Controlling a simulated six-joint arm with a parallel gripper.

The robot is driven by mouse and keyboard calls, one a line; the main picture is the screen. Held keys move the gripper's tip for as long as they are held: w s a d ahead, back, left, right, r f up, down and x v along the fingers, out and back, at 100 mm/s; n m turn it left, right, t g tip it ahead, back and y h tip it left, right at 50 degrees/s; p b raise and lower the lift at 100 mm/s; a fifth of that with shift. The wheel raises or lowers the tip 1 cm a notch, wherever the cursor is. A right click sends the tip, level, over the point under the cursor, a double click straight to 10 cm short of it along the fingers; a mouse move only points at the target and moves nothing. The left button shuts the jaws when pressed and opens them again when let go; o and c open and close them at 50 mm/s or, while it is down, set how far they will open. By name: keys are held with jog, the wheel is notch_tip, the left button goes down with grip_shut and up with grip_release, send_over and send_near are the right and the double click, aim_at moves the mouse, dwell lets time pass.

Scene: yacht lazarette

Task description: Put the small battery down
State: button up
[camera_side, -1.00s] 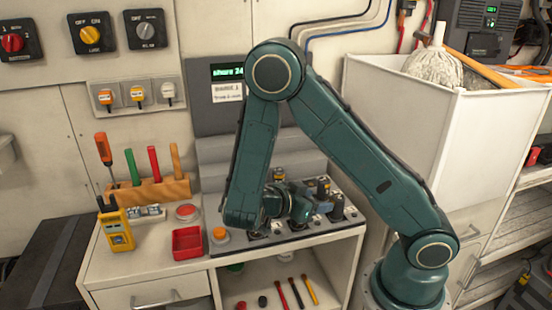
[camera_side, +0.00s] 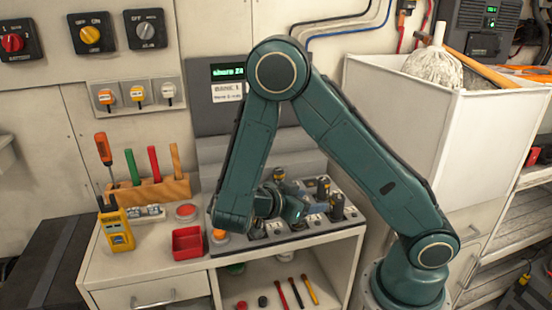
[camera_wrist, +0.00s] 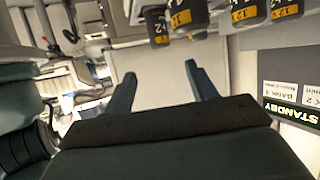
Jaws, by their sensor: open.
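Several dark batteries with orange bands stand in a grey rack on the bench in the side view, among them one at the right (camera_side: 323,188). The wrist view shows batteries along its top edge, one marked 12 V (camera_wrist: 186,18). I cannot tell which of them is the small battery. My gripper (camera_side: 292,210) is low over the rack, partly hidden by my own arm. In the wrist view my gripper (camera_wrist: 160,74) is open, with nothing between its two fingers and the batteries beyond and above the fingertips.
A yellow meter (camera_side: 116,228) and a wooden tool holder (camera_side: 150,190) stand farther left. A tall white bin (camera_side: 400,125) rises at the right. A panel stands behind.

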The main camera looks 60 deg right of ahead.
jog(key=s+a+r+n+t+y, duration=0.4)
jog(key=r+n, duration=0.4)
jog(key=n, duration=0.3)
jog(key=s+a+r+n+t+y, duration=0.4)
jog(key=a+r+n+t+y, duration=0.1)
jog(key=n, duration=0.6)
notch_tip(320, 180, up, 3)
jog(key=t+y, duration=0.1)
jog(key=y, duration=0.2)
jog(key=shift+t, duration=0.4)
